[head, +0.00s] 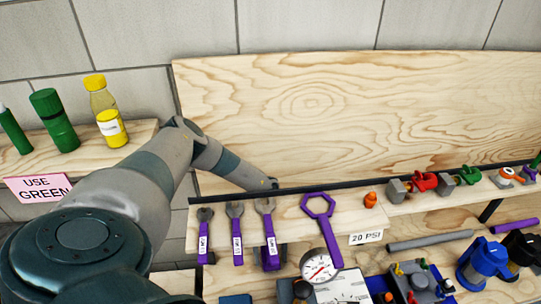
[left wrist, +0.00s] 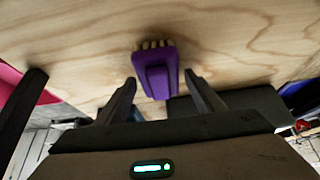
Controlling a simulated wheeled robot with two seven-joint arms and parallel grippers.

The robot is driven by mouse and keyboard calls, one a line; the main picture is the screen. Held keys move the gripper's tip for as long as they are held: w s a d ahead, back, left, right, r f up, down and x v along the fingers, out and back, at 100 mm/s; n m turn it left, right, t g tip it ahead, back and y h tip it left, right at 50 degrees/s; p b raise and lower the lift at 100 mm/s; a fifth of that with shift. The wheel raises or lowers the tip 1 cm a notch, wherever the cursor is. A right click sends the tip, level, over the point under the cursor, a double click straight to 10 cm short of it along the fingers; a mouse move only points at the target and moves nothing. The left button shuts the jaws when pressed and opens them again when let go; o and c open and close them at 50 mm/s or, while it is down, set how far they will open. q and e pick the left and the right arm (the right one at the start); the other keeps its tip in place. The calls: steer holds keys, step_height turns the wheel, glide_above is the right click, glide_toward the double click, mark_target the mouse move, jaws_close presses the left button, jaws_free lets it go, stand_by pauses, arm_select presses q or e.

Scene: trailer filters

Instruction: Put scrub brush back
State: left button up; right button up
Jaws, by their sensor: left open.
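The scrub brush (left wrist: 156,75), purple with pale bristles at its far end, shows in the left wrist view against a wooden surface. My left gripper (left wrist: 159,79) is open, with one finger on each side of the brush's handle end in the picture. I see no clear grip on it, and cannot tell how far the fingers are from it in depth. In the head view my left arm reaches behind the tool shelf's dark back edge, and its gripper is hidden there. My right gripper is not in view.
The tool shelf (head: 345,222) holds several purple-handled wrenches (head: 237,235) and a purple ring tool (head: 320,220). A gauge (head: 318,266) and blue fittings (head: 480,262) sit lower. Green bottles (head: 54,120) and a yellow bottle (head: 108,110) stand on the left shelf (head: 90,150).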

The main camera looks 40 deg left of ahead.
arm_select(q)
steer(key=b+v, duration=0.6)
steer(key=v, duration=0.6)
steer(key=shift+w, duration=0.2)
steer(key=shift+a+f, duration=0.1)
steer(key=shift+a, duration=0.05)
